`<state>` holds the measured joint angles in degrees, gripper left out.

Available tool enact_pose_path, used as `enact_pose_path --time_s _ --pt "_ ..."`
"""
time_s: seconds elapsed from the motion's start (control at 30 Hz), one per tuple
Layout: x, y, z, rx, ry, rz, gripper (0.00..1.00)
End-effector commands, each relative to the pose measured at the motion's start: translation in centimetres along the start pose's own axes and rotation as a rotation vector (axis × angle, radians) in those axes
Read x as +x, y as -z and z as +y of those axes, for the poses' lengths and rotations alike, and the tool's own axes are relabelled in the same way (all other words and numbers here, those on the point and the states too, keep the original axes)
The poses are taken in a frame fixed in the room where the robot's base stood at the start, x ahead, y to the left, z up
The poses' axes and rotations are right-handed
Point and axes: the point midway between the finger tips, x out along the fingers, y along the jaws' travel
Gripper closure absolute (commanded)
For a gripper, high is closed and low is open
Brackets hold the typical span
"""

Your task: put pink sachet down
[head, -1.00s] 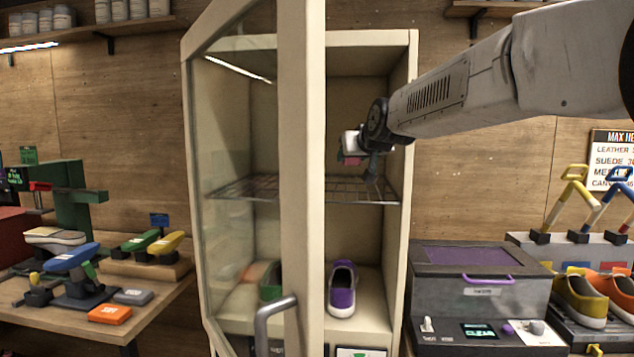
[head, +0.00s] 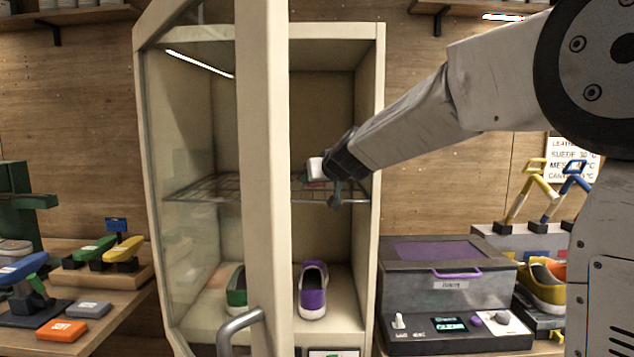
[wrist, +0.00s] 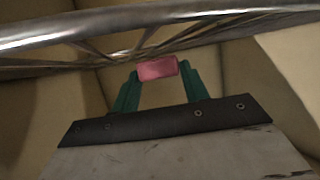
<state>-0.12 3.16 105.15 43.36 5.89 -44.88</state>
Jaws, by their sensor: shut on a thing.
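The pink sachet (wrist: 157,69) is held between the two green fingers of my gripper (wrist: 158,78) in the wrist view. A metal wire rack (wrist: 60,42) passes close in front of it there. In the head view my gripper (head: 322,184) is inside the open cabinet, at about the height of the wire shelf (head: 225,188). The sachet is mostly hidden there by the gripper. Whether the sachet touches the shelf, I cannot tell.
The cabinet's glass door (head: 190,170) stands open at left, its frame (head: 262,150) in front of the interior. A purple shoe (head: 313,290) and a green shoe (head: 237,290) stand on the cabinet floor. A grey box (head: 445,280) with a purple lid window stands at right.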

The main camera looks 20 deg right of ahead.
Motion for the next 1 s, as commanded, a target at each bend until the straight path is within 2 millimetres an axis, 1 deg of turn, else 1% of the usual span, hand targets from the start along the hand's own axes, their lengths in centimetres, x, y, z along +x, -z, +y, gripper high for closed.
enact_pose_path --time_s 0.13,0.53,0.57,0.6,0.63,1.0 --pt "0.30 -0.72 -0.06 0.000 -0.002 -0.002 0.77" --pt "0.43 -1.00 -0.22 0.000 0.000 -0.001 0.77" --pt "0.44 -1.03 -0.23 -0.001 0.001 -0.001 0.53" --pt "0.43 -1.00 -0.23 -0.002 0.001 -0.001 0.42" --pt "0.43 -1.00 -0.23 -0.002 0.001 -0.001 0.33" --pt "0.38 -0.90 -0.23 -0.002 0.000 -0.001 0.33"
